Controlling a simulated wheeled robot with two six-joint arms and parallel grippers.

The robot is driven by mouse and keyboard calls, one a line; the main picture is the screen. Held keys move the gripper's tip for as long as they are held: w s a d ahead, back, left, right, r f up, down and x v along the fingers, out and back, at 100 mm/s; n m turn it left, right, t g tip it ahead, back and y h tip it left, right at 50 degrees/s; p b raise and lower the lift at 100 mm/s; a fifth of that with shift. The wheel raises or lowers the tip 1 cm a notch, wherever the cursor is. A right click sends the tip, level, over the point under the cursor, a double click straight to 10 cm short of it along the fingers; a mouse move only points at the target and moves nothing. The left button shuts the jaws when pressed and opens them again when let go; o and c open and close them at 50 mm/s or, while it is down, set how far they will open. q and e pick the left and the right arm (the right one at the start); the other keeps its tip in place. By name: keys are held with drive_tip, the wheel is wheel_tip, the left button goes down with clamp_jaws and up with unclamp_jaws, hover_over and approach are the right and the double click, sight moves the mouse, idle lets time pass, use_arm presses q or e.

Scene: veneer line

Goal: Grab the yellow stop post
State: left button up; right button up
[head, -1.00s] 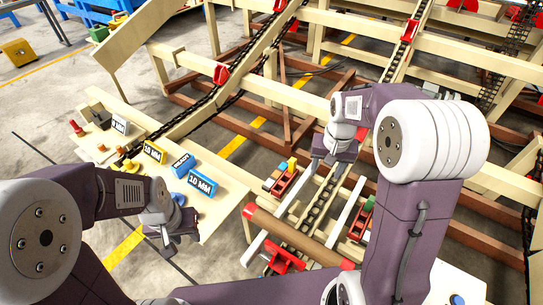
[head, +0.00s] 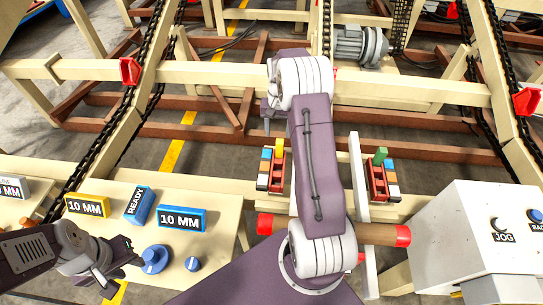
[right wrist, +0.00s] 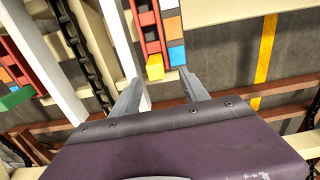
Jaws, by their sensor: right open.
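The yellow stop post (head: 279,146) is a small yellow block at the far end of a red rack left of the roller. It also shows in the right wrist view (right wrist: 155,67), just beyond and between my right gripper's fingertips (right wrist: 163,79). My right gripper is open and empty; the post looks apart from both fingers. In the head view my right gripper (head: 267,122) is partly hidden by its own arm and appears just behind the post. My left gripper (head: 117,268) looks open and empty beside the blue knob on the table.
A matching red rack with a green post (head: 380,155) stands to the right, past a pale rail (head: 358,180). A brown roller with red ends (head: 378,234) lies in front. Thickness signs (head: 181,218) stand on the left table. A white control box (head: 475,235) is at right.

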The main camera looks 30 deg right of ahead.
sight(280, 141)
drive_tip(key=shift+s+d+f, duration=0.35)
drive_tip(key=shift+d+f, duration=0.15)
drive_tip(key=shift+f, duration=0.05)
drive_tip(key=shift+w+a, duration=0.1)
drive_tip(key=shift+a, duration=0.05)
drive_tip(key=shift+f, duration=0.45)
wheel_tip(280, 141, down, 3)
drive_tip(key=shift+f+b, duration=0.1)
drive_tip(key=shift+b, duration=0.55)
wheel_tip(280, 141, down, 5)
drive_tip(key=shift+b, duration=0.75)
use_arm(q)
wheel_tip(280, 141, down, 3)
drive_tip(key=shift+f, duration=0.15)
use_arm(e)
clamp_jaws()
